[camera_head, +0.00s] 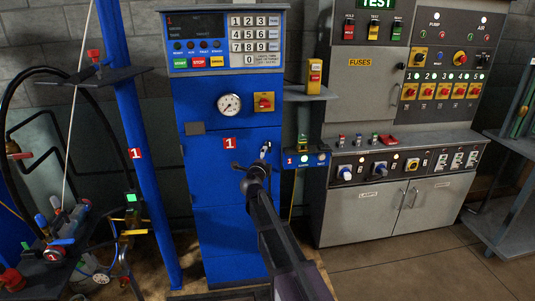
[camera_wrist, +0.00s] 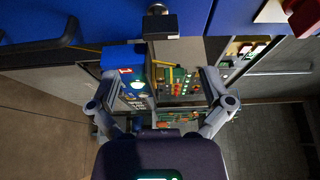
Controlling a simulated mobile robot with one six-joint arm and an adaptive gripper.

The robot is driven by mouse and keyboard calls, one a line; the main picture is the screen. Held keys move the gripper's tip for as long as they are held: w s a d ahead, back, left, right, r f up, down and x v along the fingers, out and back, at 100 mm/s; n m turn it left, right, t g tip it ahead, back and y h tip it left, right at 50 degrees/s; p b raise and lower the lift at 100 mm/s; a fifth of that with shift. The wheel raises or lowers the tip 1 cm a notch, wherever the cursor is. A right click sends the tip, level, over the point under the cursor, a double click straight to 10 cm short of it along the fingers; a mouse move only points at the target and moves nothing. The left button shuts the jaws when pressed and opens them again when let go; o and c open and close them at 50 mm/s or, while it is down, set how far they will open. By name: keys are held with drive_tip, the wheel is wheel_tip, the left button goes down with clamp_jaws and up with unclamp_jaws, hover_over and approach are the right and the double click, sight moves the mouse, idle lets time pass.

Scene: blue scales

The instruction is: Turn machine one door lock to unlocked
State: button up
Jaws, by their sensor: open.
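Machine one is the tall blue cabinet (camera_head: 232,238) with a red label "1" in the head view. A small pale metal fitting (camera_head: 266,147), which looks like its door lock, sits at the door's right edge. In the wrist view, a rounded metal knob (camera_wrist: 157,9) on a dark block shows at the top centre, against the blue panel. I cannot tell whether the lock is turned. My gripper (camera_head: 252,168) is in front of the door, just below the fitting. In the wrist view my gripper (camera_wrist: 162,88) has its fingers spread, with nothing held between them.
A small blue control box (camera_head: 305,159) juts out right of the door, close to my gripper. A red-and-yellow rotary switch (camera_head: 264,102) and a gauge (camera_head: 229,104) are above. A blue post (camera_head: 130,150) stands left. A grey cabinet (camera_head: 375,210) stands right; floor before it is clear.

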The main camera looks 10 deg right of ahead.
drive_tip(key=shift+v, duration=1.5)
drive_tip(key=s+a+f+n+y, duration=0.1)
drive_tip(key=s+a+n+y, duration=0.5)
drive_tip(key=n+y, duration=0.6)
drive_tip(key=s+a+f+n+g, duration=0.2)
drive_tip(key=s+f+n+g, duration=0.4)
drive_tip(key=s+f+n, duration=0.15)
drive_tip(key=s+d+f+n+g+h, duration=0.25)
drive_tip(key=s+d+f+g, duration=0.3)
drive_tip(key=s+f, duration=0.4)
drive_tip(key=s+d+g+h, duration=0.3)
drive_tip(key=s+d+g, duration=0.25)
drive_tip(key=s, duration=0.65)
wheel_tip(320, 180, up, 13)
drive_tip(key=p, duration=1.3)
drive_tip(key=shift+w+d+f+n, duration=0.2)
drive_tip(key=shift+w+d+n, duration=0.1)
drive_tip(key=shift+w+d, duration=0.1)
